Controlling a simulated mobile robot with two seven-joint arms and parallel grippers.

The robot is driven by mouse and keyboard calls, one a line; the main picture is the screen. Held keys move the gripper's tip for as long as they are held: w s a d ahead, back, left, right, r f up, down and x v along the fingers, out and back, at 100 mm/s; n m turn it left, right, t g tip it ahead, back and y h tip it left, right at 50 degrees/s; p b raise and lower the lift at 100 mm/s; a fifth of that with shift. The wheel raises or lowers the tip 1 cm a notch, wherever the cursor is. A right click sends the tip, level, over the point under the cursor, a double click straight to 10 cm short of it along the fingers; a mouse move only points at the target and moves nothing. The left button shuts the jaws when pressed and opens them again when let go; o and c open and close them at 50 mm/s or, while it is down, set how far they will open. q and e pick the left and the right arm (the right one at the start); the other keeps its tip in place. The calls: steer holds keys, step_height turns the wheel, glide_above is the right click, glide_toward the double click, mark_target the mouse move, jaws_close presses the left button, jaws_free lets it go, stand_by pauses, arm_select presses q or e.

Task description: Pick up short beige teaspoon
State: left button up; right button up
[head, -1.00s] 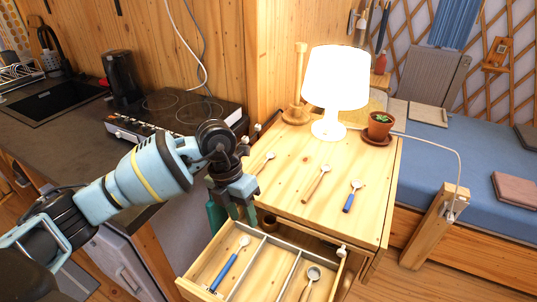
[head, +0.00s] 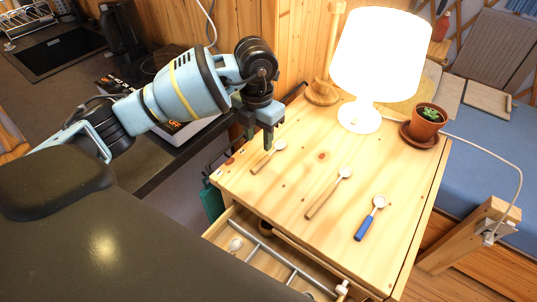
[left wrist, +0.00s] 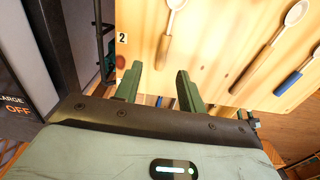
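A short beige teaspoon (head: 263,162) lies on the wooden cabinet top near its left edge. It also shows at the top of the left wrist view (left wrist: 167,38). A longer beige-handled spoon (head: 323,200) lies to its right, and a blue-handled spoon (head: 369,220) lies farther right. My left gripper (head: 270,142) is above the left part of the top, just beside the short teaspoon in the head view. In the left wrist view its two green fingers (left wrist: 158,84) are apart with nothing between them, and the teaspoon lies beyond their tips. My right gripper is not in view.
A lit lamp (head: 362,118) and a potted plant (head: 425,122) stand at the back of the cabinet top (head: 300,225). An open drawer (head: 225,222) below holds spoons, partly hidden by my dark body. A hob counter is at left.

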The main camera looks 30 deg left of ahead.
mark_target(261, 161)
arm_select(q)
step_height(261, 161, down, 2)
steer(key=shift+w+f, duration=0.1)
steer(key=shift+f, duration=0.05)
steer(key=shift+d+f, duration=0.15)
steer(key=shift+f, duration=1.15)
steer(key=shift+d+f, duration=0.1)
steer(key=shift+f, duration=1.15)
jaws_close()
